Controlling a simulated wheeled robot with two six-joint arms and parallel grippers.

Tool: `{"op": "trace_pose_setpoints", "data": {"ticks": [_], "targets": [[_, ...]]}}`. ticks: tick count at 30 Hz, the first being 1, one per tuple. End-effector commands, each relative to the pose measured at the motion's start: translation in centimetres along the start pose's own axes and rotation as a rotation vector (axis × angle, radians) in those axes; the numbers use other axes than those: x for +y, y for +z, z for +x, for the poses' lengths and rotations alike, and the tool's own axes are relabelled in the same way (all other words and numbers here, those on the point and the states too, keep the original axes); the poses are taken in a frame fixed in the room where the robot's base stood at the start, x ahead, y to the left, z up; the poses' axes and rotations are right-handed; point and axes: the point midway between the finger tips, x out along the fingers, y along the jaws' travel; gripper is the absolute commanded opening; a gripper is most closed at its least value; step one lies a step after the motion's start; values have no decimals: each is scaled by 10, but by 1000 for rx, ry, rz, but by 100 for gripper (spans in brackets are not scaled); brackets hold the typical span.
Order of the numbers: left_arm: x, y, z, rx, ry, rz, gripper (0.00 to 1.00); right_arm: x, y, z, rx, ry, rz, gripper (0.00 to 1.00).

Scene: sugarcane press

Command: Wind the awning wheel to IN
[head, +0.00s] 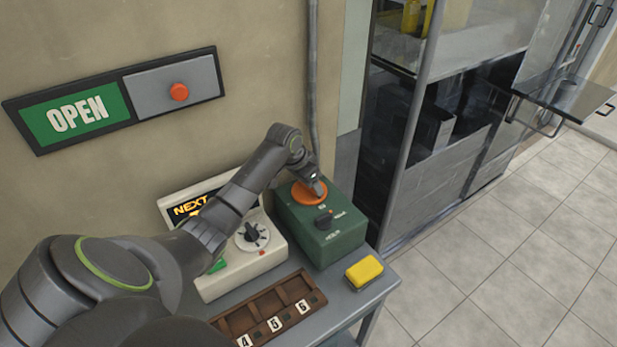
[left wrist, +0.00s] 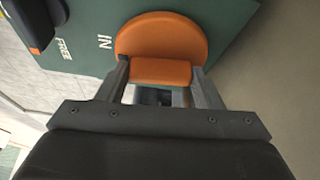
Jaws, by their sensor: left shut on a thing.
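The orange awning wheel (head: 309,193) sits on top of the green box (head: 318,247) at the back of the table. In the left wrist view the wheel (left wrist: 161,36) shows as a round disc with a raised orange grip bar (left wrist: 160,71). My left gripper (head: 318,186) is at the wheel from above, and in the left wrist view its two fingers (left wrist: 160,80) are shut on that bar. The word IN is printed on the green face beside the wheel. A black knob (head: 324,219) is on the box's front part, with FREE printed near it in the wrist view. My right gripper is not in view.
A cream box (head: 240,271) with a NEXT display and white dial stands left of the green box. A yellow block (head: 364,271) and brown tray (head: 254,312) with number tiles lie in front. An OPEN sign (head: 77,114) hangs on the wall. Tiled floor lies right.

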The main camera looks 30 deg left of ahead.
Motion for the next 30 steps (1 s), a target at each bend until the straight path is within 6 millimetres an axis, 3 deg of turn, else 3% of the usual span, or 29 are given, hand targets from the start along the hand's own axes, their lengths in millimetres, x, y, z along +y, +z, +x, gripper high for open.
{"op": "trace_pose_setpoints", "data": {"ticks": [10, 25, 26, 30], "targets": [[-1, -2, -1, 3, 51, 128, 37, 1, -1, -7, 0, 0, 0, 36], [-1, -2, -1, 5, 58, 148, 37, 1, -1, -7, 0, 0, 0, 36], [-1, -2, -1, 5, 58, 148, 64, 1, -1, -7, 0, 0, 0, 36], [-1, -1, -1, 3, 58, 147, 82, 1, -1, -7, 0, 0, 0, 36]]}}
